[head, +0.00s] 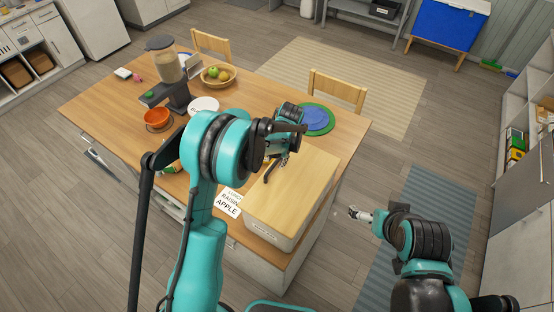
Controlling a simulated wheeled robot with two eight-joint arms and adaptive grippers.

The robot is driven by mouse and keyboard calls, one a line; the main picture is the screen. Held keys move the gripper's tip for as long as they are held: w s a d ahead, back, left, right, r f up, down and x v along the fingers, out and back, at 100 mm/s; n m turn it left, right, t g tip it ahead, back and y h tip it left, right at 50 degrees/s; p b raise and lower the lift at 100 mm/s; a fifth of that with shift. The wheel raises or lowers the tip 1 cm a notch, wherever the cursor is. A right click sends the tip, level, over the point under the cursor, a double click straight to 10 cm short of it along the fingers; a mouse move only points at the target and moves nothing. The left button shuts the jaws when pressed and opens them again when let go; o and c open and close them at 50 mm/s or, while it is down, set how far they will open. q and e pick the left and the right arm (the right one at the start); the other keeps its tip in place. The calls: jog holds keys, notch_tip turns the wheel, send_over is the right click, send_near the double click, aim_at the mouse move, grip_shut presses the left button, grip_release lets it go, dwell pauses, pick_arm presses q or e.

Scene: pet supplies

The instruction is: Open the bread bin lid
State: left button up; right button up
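The bread bin (273,234) is a pale box with a light wooden lid (295,190). It stands at the near right corner of the wooden table, and the lid lies flat and closed on it. My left gripper (277,167) is over the lid's far left edge, with its dark fingers apart and nothing seen between them. I cannot tell whether a finger touches the lid. My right gripper (359,213) is off the table to the right of the bin, small in view. I cannot tell if its fingers are open.
On the table (120,95) are a feeder-like dispenser (165,68), an orange bowl (157,119), a fruit bowl (217,75), blue and green plates (318,119) and a printed card (229,203). Chairs (338,90) stand behind.

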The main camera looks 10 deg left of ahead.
pick_arm(q)
jog(key=shift+a+f, duration=0.15)
jog(key=shift+f, duration=0.45)
grip_shut()
jog(key=shift+r, duration=0.15)
